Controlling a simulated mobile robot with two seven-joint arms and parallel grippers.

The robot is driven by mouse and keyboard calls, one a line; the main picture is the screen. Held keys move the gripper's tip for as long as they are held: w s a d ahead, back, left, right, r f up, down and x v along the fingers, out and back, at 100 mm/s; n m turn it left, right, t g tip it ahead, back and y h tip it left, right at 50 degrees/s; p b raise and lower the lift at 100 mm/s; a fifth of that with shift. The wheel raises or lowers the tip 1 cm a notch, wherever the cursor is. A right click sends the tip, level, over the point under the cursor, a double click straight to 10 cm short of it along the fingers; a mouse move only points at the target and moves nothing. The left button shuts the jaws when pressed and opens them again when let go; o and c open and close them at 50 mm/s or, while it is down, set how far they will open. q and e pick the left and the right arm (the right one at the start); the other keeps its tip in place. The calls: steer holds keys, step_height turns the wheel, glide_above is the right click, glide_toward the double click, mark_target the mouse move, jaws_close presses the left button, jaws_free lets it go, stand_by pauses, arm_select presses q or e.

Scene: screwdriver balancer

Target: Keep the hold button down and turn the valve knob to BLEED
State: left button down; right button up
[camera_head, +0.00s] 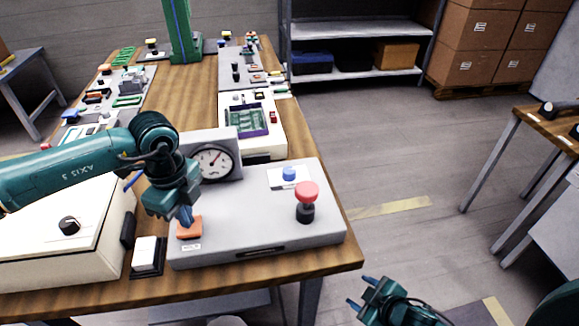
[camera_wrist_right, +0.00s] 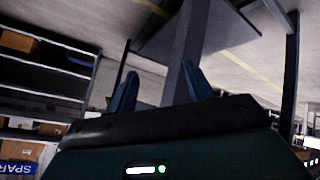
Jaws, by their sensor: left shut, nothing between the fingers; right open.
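A grey panel unit (camera_head: 252,232) stands at the front of the wooden table. An orange button (camera_head: 189,230) with a small label sits at its front left; the label is too small to read. My left gripper (camera_head: 186,214) is shut and points down at this button, its tips at or just above it; I cannot tell if it is pressed. A red knob (camera_head: 307,192) on a dark base and a blue knob (camera_head: 289,174) on a white plate sit at the right; no BLEED mark is legible. My right gripper (camera_head: 359,292) is open, empty and off the table; its fingers show in the right wrist view (camera_wrist_right: 160,88).
A round gauge (camera_head: 212,163) rises at the panel's back left. A white rocker switch (camera_head: 146,254) and a cream box (camera_head: 60,255) lie to the left. A green-windowed unit (camera_head: 250,120) stands behind. Open floor lies right of the table edge.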

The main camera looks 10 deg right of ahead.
steer(key=w+d+r+n+h, duration=0.1)
steer(key=w+d+n+h, duration=0.3)
steer(key=d, duration=1.2)
steer(key=w+d+r+t, duration=0.1)
steer(key=w+d+r, duration=0.25)
steer(key=w, duration=0.25)
steer(key=w+a+r+n+y, duration=0.6)
steer(key=w+a+r+n, duration=0.15)
steer(key=a+r, duration=0.5)
steer(key=w+a+r+n+y, duration=0.65)
steer(key=w+a+r, duration=0.25)
steer(key=a+r, duration=0.4)
steer(key=a+r+n+g, duration=0.4)
steer(key=a+r+n, duration=0.3)
steer(key=a+r, duration=0.3)
step_height(320, 180, up, 13)
steer(key=d+n+h, duration=0.2)
steer(key=h, duration=0.5)
steer(key=m+g+h, duration=0.4)
steer(key=m+g, duration=0.2)
steer(key=m, duration=0.1)
glide_toward(289, 170)
steer(key=shift+y, duration=0.25)
step_height(289, 170, down, 9)
steer(key=shift+d, duration=0.1)
